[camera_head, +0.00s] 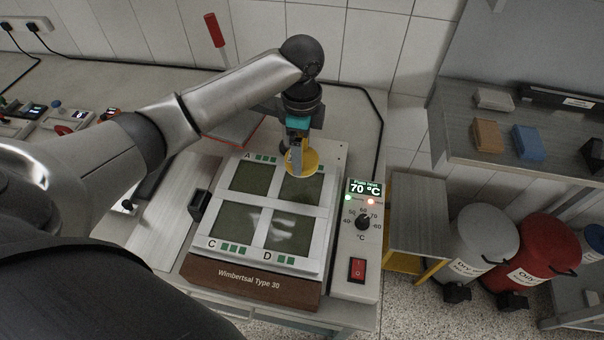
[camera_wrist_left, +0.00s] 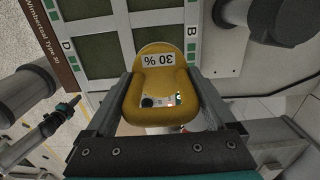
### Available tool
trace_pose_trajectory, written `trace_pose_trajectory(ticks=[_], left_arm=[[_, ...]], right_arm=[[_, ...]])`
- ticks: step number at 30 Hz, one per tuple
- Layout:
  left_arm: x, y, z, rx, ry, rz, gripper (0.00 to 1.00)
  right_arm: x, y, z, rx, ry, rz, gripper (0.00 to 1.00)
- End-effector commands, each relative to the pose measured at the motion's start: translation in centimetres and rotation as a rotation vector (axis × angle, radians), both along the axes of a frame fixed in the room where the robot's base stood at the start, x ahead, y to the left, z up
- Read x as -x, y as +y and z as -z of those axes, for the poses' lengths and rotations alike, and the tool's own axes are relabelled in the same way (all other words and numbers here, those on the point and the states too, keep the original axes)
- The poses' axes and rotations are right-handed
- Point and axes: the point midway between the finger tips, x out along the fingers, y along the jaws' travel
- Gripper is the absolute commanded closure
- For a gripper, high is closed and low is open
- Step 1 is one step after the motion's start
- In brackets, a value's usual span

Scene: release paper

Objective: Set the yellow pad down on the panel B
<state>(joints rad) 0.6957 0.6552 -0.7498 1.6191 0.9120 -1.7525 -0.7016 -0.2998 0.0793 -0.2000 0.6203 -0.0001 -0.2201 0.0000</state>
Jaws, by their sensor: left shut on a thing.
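The yellow pad (camera_head: 302,162) is round with a raised loop handle. Its label reads "30 %" in the left wrist view (camera_wrist_left: 157,60). My left gripper (camera_head: 299,146) is shut on the handle, with a finger on either side of it. The pad is over the far part of panel B (camera_head: 301,190), the dark green upper-right panel of the white-framed plate (camera_head: 325,215). Whether the pad touches the panel is unclear. The "B" mark (camera_wrist_left: 192,30) shows beside the pad. My right gripper (camera_wrist_left: 47,125) seems to show small at the left wrist view's edge, its jaws unclear.
The other panels, A (camera_head: 250,177), C (camera_head: 237,222) and D (camera_head: 289,232), are bare. A control box (camera_head: 359,240) reading 70 °C stands right of the plate. A shelf (camera_head: 465,130) with blocks and several bins (camera_head: 482,245) are farther right.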

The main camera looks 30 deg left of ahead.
Motion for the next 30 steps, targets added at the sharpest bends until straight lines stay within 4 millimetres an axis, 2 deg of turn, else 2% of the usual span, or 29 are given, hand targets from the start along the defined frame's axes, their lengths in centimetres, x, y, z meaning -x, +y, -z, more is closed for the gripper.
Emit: trace_pose_trajectory(ticks=[4,11,19,22,30], left_arm=[[-0.1,0.0,2.7,0.001,-0.002,-0.001,1.0],[-0.2,-0.1,4.5,0.003,-0.005,-0.001,1.0],[-0.1,-0.1,7.9,0.001,-0.002,-0.001,1.0],[-0.2,-0.1,8.5,0.002,-0.006,0.0,1.0],[-0.2,0.0,8.5,0.002,-0.006,0.0,1.0]], right_arm=[[0.0,0.0,0.3,0.0,0.0,0.0,1.0],[0.0,0.0,0.4,0.0,0.0,0.0,1.0],[0.0,0.0,0.8,0.0,0.0,0.0,1.0],[0.0,0.0,0.9,0.0,0.0,0.0,1.0],[0.0,0.0,0.8,0.0,0.001,0.0,1.0]])
